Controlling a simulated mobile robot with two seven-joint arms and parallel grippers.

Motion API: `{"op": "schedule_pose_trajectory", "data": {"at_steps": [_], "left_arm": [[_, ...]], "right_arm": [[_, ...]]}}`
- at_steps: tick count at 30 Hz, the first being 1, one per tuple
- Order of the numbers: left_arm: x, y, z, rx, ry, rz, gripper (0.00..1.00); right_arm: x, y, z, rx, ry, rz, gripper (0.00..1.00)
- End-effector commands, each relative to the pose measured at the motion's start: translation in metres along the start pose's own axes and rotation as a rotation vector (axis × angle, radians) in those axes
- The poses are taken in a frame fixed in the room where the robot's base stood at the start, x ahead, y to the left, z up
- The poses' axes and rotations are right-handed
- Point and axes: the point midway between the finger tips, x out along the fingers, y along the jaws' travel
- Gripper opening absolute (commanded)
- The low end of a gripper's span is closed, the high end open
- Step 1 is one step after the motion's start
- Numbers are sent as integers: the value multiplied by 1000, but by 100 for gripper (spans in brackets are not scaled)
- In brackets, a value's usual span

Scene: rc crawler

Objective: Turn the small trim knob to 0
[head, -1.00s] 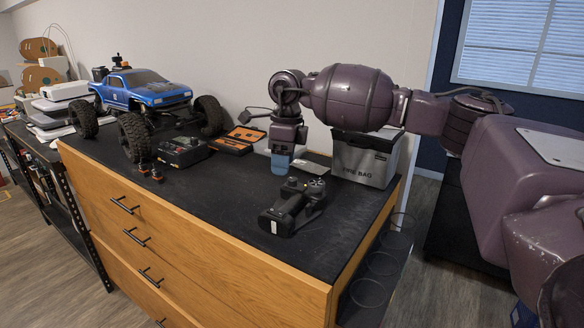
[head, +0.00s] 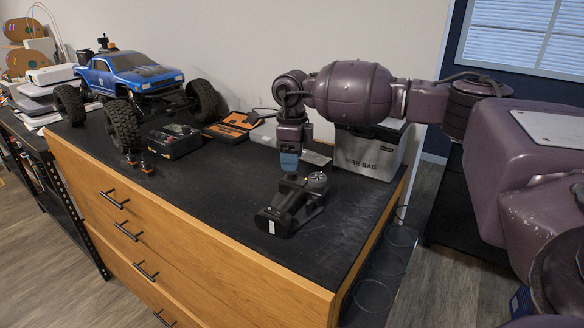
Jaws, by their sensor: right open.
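The black radio transmitter (head: 283,219) lies on the dark top of the wooden drawer cabinet, with its round wheel (head: 318,182) at the upper right. The small trim knob is too small to tell apart on it. My right gripper (head: 289,168) points down just above the transmitter's back upper part, its bluish fingertips close to it. It is open, with nothing seen between the fingers; whether it touches the transmitter I cannot tell. My left gripper is not in view.
A blue crawler truck (head: 130,72) stands at the left on the cabinet top. A black charger box (head: 172,141), an orange-trimmed tool case (head: 232,126) and small orange-black parts (head: 140,162) lie near it. A grey fire bag (head: 368,152) stands behind the transmitter. The front middle is clear.

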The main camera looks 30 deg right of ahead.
Motion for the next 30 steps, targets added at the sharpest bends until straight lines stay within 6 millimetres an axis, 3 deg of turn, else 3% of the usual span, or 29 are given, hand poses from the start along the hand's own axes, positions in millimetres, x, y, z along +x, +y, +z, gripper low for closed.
{"op": "schedule_pose_trajectory", "data": {"at_steps": [3, 9, 20, 27, 30], "left_arm": [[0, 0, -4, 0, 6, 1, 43], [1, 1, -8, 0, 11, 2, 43], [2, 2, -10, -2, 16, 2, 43], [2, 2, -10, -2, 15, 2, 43], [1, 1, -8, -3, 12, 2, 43]], "right_arm": [[17, 0, 0, 0, 1, 1, 54], [32, 0, 0, 0, -1, 0, 54], [35, 0, 0, 0, 0, 0, 53], [35, 0, 0, 0, 0, 0, 16], [35, 0, 0, 0, 0, -1, 5]]}}
